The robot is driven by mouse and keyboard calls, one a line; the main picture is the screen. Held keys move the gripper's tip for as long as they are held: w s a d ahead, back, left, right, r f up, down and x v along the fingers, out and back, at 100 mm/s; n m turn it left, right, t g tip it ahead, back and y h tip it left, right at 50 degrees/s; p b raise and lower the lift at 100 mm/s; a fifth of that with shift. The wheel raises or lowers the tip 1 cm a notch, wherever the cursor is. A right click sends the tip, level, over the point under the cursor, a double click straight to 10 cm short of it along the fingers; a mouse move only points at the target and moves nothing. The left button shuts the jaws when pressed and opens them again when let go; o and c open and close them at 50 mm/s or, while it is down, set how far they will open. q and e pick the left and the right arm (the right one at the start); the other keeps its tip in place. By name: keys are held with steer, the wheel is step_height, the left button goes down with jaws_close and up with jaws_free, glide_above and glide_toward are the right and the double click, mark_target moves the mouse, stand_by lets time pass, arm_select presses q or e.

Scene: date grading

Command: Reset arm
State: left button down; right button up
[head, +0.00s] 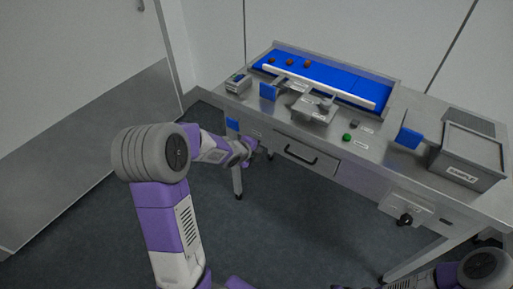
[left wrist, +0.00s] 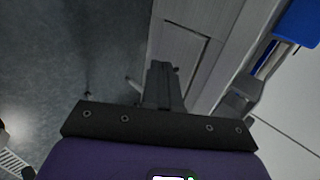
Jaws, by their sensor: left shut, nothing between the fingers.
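My left arm comes in from the left in the head view, bent at the elbow. Its gripper (head: 256,149) is beside the table's front edge, left of the drawer (head: 296,155). In the left wrist view the fingers of this gripper (left wrist: 163,72) are together, with nothing between them, and the floor and table front lie beyond. My right arm shows only in part at the bottom right of the head view, and its gripper cannot be made out.
A black knob (head: 405,219) sticks out in front. The floor (head: 290,225) before the table is clear.

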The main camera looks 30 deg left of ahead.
arm_select(q)
steer(key=shift+s+r, duration=0.15)
steer(key=shift+s, duration=0.05)
steer(key=s+d+f+n+g+h+p, duration=0.1)
steer(key=s+d+f+n+g, duration=0.1)
steer(key=s+d+f+n, duration=0.35)
steer(key=s+d+f+n+g+h+p, duration=0.1)
steer(key=s+d+f+n+g+h, duration=0.15)
steer(key=d+f+n, duration=0.4)
steer(key=s+d+f+n+g, duration=0.2)
steer(key=s+d+f+n, duration=0.2)
steer(key=s, duration=0.4)
steer(key=s+d+f+n+g+p, duration=0.1)
steer(key=s+d+f+n+g, duration=0.1)
steer(key=s+d+f+n, duration=0.3)
steer(key=s+d, duration=0.2)
steer(key=s, duration=0.1)
steer(key=shift+s+f, duration=0.25)
steer(key=shift+f, duration=0.1)
